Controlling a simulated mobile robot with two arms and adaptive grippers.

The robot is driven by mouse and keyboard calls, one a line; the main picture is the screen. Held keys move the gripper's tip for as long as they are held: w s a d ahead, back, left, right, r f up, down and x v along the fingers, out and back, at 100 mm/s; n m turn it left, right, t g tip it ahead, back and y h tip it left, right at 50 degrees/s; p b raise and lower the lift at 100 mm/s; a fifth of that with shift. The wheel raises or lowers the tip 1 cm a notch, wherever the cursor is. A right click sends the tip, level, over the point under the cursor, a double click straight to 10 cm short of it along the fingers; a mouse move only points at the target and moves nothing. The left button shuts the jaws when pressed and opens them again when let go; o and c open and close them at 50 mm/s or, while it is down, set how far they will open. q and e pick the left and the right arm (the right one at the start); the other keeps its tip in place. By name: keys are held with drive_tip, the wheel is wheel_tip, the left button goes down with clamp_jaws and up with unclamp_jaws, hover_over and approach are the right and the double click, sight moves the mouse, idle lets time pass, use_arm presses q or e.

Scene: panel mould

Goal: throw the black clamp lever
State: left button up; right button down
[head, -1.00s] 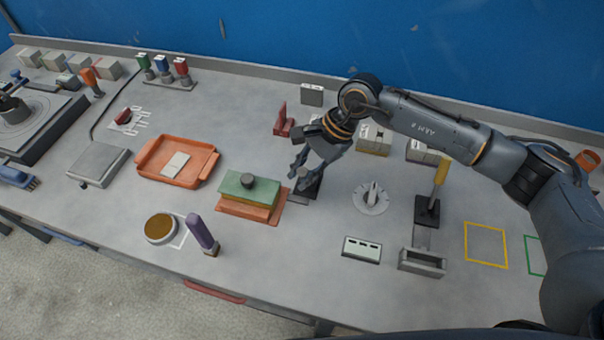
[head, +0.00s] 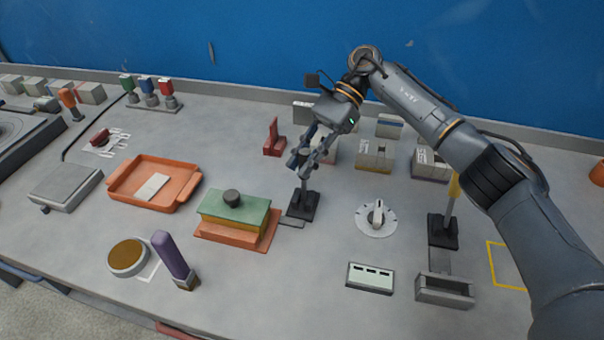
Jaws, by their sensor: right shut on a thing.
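The black clamp lever (head: 304,200) stands on a dark base just right of the green-topped mould (head: 235,207). Its arm points up, close to upright. My right gripper (head: 303,165) is shut on the upper end of the lever, and its fingers hide the lever's top. The mould has a green upper panel with a dark knob, a yellow layer and an orange base. A short flat grey piece lies between the lever base and the mould. My left gripper is not in view.
A yellow-handled lever (head: 445,225), a grey dial (head: 377,217) and a pale block with slots (head: 370,278) stand to the right. A red stand (head: 274,138) and several boxes are behind. An orange tray (head: 190,190) and a purple-handled tool (head: 172,258) are left.

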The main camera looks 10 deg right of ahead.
drive_tip(key=shift+w+d, duration=0.1)
drive_tip(key=shift+w, duration=0.1)
idle(0.3)
drive_tip(key=c, duration=1.2)
unclamp_jaws()
drive_tip(key=shift+o, duration=0.2)
drive_tip(key=v, duration=0.7)
drive_tip(key=shift+w+d, duration=0.2)
drive_tip(key=shift+c, duration=0.5)
